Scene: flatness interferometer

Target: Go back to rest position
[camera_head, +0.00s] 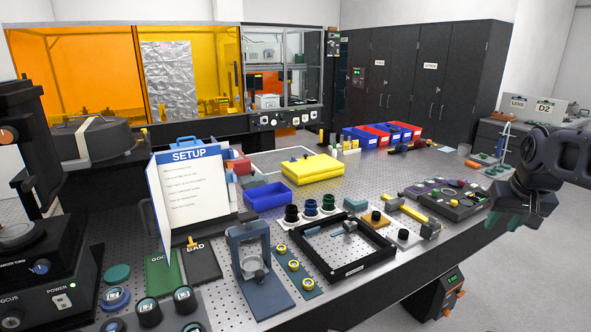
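My gripper (516,218) hangs at the right edge of the head view, at the end of my dark arm. It is over or just beyond the right edge of the perforated optical table (330,180). Its fingers look greenish-grey and point down and left. The view is too small to tell whether they are apart or closed, and I see no object clearly held. The arm is folded in from the right side, and the rest of it is out of view.
A SETUP board (190,185) stands at the left. A blue-grey stand (250,262), a black square frame (342,262) and a dark tray (447,199) lie on the table. Colored bins (370,135) stand at the back. Floor right of the table is clear.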

